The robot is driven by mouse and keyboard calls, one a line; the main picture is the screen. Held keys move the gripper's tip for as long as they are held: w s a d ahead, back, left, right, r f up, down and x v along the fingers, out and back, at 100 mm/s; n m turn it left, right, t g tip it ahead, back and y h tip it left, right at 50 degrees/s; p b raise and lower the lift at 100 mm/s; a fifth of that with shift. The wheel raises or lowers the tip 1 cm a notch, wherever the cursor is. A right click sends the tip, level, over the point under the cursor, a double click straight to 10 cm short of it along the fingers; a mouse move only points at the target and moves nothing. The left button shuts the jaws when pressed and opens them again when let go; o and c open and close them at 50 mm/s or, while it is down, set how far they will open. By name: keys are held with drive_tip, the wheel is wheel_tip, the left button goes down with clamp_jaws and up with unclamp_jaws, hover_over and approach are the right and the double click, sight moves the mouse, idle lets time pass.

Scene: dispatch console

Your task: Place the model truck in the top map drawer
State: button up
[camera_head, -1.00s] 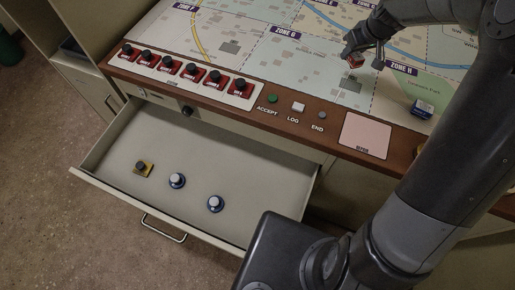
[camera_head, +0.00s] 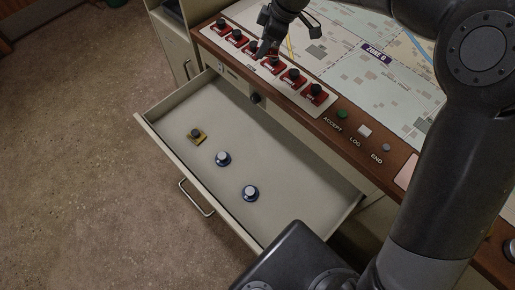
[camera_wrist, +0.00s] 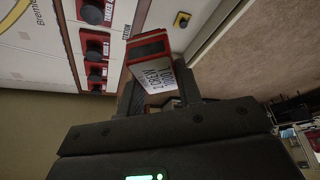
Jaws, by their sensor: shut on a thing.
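My gripper (camera_wrist: 158,92) is shut on the model truck (camera_wrist: 150,64), a small red-and-white block with dark lettering on its side. In the head view my gripper (camera_head: 268,44) is above the row of red switches at the console's front edge, behind the open drawer. The truck is hard to tell from the red switches there. The top map drawer (camera_head: 300,188) is pulled out.
The wooden console edge (camera_head: 318,125) carries several red switches (camera_head: 291,77) and ACCEPT, LOG and END buttons. The map top (camera_head: 385,75) lies behind. The drawer's handle (camera_head: 197,199) sticks out in front. The drawer's right part is free.

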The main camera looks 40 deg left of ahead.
drive_tip(key=s+d+f+n+g+h, duration=0.15)
drive_tip(key=s+f+n, duration=0.25)
drive_tip(key=s+f, duration=0.55)
drive_tip(key=n+h, duration=0.2)
drive_tip(key=n, duration=0.5)
hover_over(268, 220)
drive_tip(key=w, duration=0.1)
wheel_tip(268, 220, down, 22)
drive_tip(key=shift+w+f, duration=0.2)
drive_tip(key=shift+f, duration=3.85)
drive_tip(key=o, duration=0.5)
drive_tip(key=shift+f, duration=0.1)
drive_tip(key=o, duration=0.5)
drive_tip(key=shift+c, duration=0.2)
